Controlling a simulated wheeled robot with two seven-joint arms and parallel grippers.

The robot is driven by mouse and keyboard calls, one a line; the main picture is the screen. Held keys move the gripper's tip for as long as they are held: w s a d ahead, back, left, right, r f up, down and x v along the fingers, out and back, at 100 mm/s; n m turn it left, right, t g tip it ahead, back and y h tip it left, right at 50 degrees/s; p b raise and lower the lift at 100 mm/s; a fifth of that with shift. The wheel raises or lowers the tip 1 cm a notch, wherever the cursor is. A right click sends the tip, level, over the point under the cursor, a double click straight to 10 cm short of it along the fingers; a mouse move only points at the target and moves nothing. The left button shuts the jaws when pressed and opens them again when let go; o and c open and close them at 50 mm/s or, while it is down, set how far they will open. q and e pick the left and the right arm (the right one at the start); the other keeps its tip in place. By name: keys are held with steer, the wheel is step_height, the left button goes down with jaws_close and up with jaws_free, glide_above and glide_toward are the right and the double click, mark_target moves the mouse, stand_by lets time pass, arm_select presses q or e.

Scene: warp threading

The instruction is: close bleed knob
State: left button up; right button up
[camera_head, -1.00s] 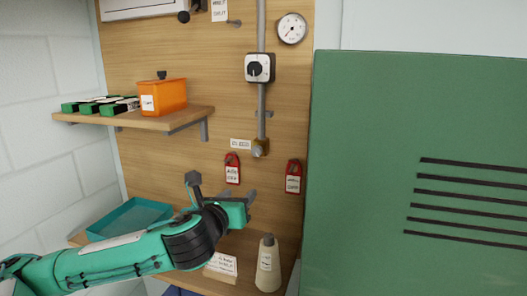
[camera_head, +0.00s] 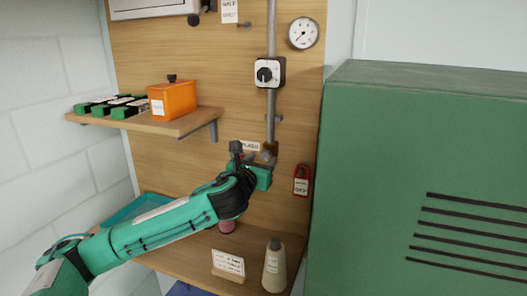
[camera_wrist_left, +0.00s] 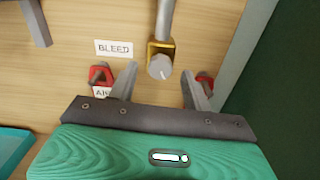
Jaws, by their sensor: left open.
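In the head view the brass fitting (camera_head: 270,147) shows just above my left gripper (camera_head: 268,160), which partly covers the knob. In the left wrist view my left gripper (camera_wrist_left: 160,85) is open, its fingers apart on either side below the knob. The knob is ahead of the fingertips, and I cannot tell whether they touch it. My right gripper is not in view.
A large green cabinet (camera_head: 380,130) stands close on the right. A shelf (camera_head: 190,122) holds an orange box (camera_head: 172,98). A bottle (camera_head: 274,268) stands on the lower shelf.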

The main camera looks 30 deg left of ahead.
arm_select(q)
steer(key=shift+x, duration=0.8)
steer(key=shift+w, duration=0.2)
steer(key=c, duration=1)
steer(key=shift+o, duration=0.2)
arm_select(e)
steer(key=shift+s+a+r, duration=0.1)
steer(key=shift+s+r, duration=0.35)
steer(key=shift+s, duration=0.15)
